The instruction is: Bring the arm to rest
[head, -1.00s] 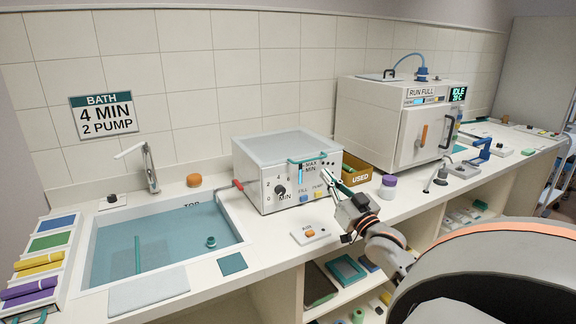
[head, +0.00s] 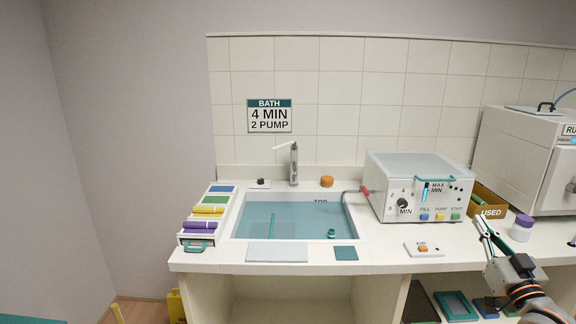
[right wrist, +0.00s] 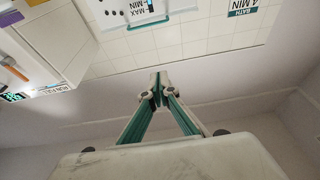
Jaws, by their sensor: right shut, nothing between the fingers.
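My right gripper (head: 482,220) is at the lower right of the head view, in front of the counter's front edge area and left of a purple-lidded jar. It is shut and holds nothing. In the right wrist view its fingers (right wrist: 158,82) meet at the tips, with wall and ceiling behind them. My right forearm runs off the lower right corner of the head view. My left gripper is not in the head view.
The white counter holds a filled sink (head: 290,217), a control box (head: 418,187), a USED bin (head: 487,201), a purple-lidded jar (head: 521,229) and a rack of coloured rolls (head: 205,216). A steriliser-like cabinet (head: 522,160) stands at the right. Open shelves lie below.

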